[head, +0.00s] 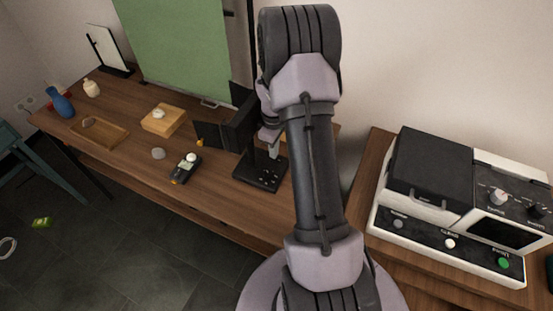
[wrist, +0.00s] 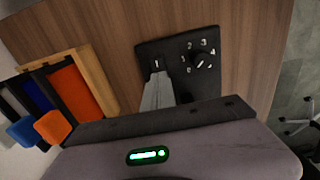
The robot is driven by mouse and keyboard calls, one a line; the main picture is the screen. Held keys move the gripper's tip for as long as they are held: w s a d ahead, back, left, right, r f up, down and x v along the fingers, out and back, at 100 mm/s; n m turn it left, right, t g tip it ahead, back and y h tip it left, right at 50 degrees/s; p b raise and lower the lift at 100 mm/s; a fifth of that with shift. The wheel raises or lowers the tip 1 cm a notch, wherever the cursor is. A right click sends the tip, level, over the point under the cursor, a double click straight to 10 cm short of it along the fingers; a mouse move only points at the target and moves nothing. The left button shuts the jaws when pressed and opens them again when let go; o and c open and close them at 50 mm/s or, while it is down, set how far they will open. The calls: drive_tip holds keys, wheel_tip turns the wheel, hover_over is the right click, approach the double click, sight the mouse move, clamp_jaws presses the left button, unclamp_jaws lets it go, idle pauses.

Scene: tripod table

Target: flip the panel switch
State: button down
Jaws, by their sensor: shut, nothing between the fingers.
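A black panel (wrist: 182,47) lies on the wooden table. In the wrist view it has a round dial (wrist: 203,60) with white numbers around it and an "I" mark left of the dial. The panel also shows in the head view (head: 262,183), right of the table's middle. My gripper (wrist: 158,78) is shut and empty, its fingertips over the panel just below the "I" mark. It also shows in the head view (head: 274,152) above the panel. I cannot tell whether it touches the panel. The switch itself is not clearly visible; the fingers cover that part.
A wooden holder (wrist: 96,72) with orange, blue and black pieces stands left in the wrist view. A white machine (head: 425,237) stands on the right table.

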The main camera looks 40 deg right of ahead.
drive_tip(key=shift+f+b, duration=0.4)
drive_tip(key=shift+f, duration=0.25)
wheel_tip(320, 180, up, 7)
drive_tip(key=p, duration=0.5)
drive_tip(key=shift+p, duration=0.35)
